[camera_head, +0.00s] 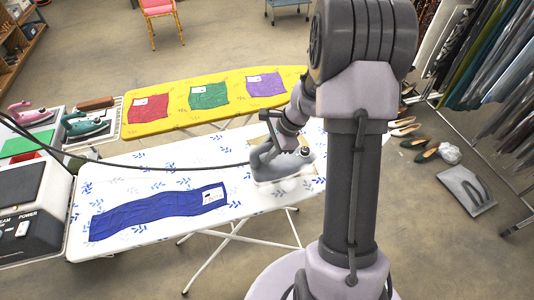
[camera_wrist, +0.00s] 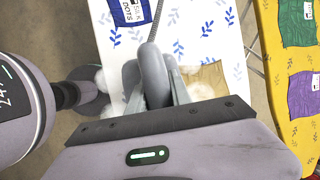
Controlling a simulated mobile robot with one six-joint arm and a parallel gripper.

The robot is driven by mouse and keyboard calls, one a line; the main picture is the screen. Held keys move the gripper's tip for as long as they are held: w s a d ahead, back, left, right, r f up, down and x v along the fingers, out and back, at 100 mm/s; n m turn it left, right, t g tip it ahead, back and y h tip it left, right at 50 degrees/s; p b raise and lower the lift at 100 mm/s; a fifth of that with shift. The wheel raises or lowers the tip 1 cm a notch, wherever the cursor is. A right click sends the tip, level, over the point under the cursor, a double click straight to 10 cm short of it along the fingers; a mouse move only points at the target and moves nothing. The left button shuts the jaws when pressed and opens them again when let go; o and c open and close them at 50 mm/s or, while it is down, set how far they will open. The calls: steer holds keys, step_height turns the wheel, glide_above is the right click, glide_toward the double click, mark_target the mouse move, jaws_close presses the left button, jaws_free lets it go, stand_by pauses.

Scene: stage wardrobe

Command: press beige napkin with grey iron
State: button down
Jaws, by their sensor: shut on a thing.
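The grey iron (camera_head: 296,163) is on the white board with blue leaf prints, at its right end. My gripper (camera_wrist: 158,88) is shut on the iron's handle (camera_wrist: 150,70). The beige napkin (camera_wrist: 213,77) lies flat on the board, partly under and beside the iron; much of it is hidden by the iron and my gripper. White puffs like steam show around the iron in the wrist view.
A dark hose runs left from the iron to a power unit (camera_head: 25,215). A blue cloth (camera_head: 155,213) lies on the white board. A yellow board (camera_head: 170,100) behind holds red, green and purple cloths. Pink and teal irons stand at left. Shoes and a clothes rack are at right.

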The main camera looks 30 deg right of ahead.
steer(key=shift+r+p, duration=1.45)
steer(key=shift+r, duration=0.7)
